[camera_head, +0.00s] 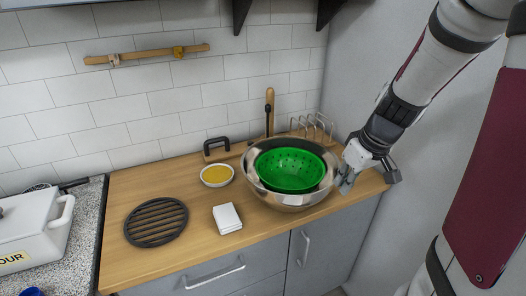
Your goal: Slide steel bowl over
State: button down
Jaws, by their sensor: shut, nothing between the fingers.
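The steel bowl (284,199) stands upright on the wooden counter towards its right end. A green colander (290,170) with holes sits inside it. My gripper (345,188) is at the right side of the bowl, low near the counter. Its fingers are shut and empty, close against the bowl's right wall. I cannot tell whether they touch it. The fingertips are small in this view and partly hard to make out.
Left of the bowl are a small dish of yellow contents (217,176), a white folded stack (227,218) and a black round trivet (156,222). Behind stand a wire rack (313,125) and a dark handled item (216,147). The counter's front edge is close to the bowl.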

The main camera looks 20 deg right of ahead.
jog(key=w+d+f+b, duration=0.1)
jog(key=w+f, duration=0.5)
jog(key=f, duration=0.4)
jog(key=shift+f, duration=0.3)
jog(key=w+b, duration=0.1)
jog(key=w, duration=0.5)
jog(key=w+b, duration=0.1)
jog(key=w, duration=0.2)
jog(key=shift+a+b, duration=0.35)
jog(key=shift+s, duration=0.15)
